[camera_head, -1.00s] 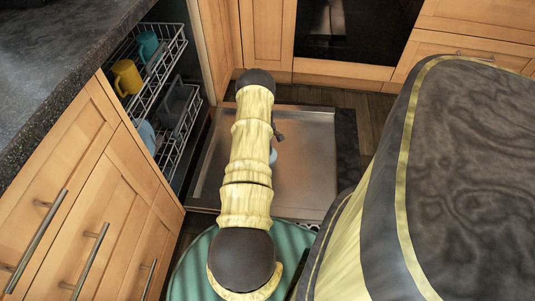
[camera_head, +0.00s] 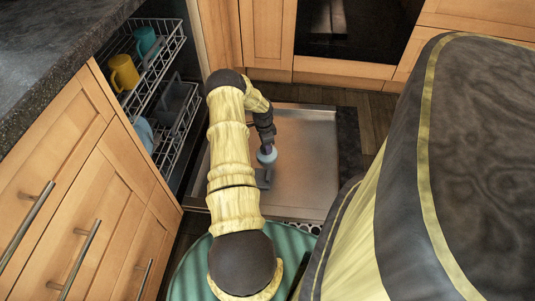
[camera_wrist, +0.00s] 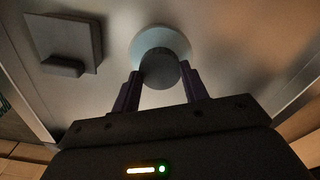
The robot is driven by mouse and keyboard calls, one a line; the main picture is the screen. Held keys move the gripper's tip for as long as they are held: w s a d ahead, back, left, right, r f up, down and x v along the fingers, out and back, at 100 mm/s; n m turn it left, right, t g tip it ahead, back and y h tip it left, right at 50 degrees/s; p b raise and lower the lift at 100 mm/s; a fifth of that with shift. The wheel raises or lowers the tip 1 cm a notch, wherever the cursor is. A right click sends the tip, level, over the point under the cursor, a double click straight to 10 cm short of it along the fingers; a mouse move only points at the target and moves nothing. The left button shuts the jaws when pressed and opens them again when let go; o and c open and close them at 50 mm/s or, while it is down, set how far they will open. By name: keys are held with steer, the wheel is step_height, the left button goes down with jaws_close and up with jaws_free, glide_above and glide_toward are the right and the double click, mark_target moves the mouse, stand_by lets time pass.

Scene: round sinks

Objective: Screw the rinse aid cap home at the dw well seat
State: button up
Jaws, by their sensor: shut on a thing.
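My gripper (camera_head: 267,141) points down over the open dishwasher door. In the wrist view its two dark purple fingers (camera_wrist: 160,82) are shut on the grey round knob of the rinse aid cap (camera_wrist: 160,68). A wider pale blue disc (camera_wrist: 158,38) shows just behind the knob, and pale blue (camera_head: 267,155) also shows below the fingers in the head view. I cannot tell whether the disc belongs to the cap or to the seat. The well seat is not clearly visible, and I cannot tell whether the cap touches it.
The metal door panel (camera_head: 305,165) lies open and flat. A grey block on a plate (camera_wrist: 68,42) sits on it near the cap; it shows in the head view (camera_head: 263,178). Racks with a yellow mug (camera_head: 123,73) and a teal mug (camera_head: 145,41) are at left, beside wooden cabinets (camera_head: 75,190).

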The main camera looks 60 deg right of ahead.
steer(key=m, duration=0.5)
steer(key=o, duration=1)
steer(key=shift+c, duration=1.4)
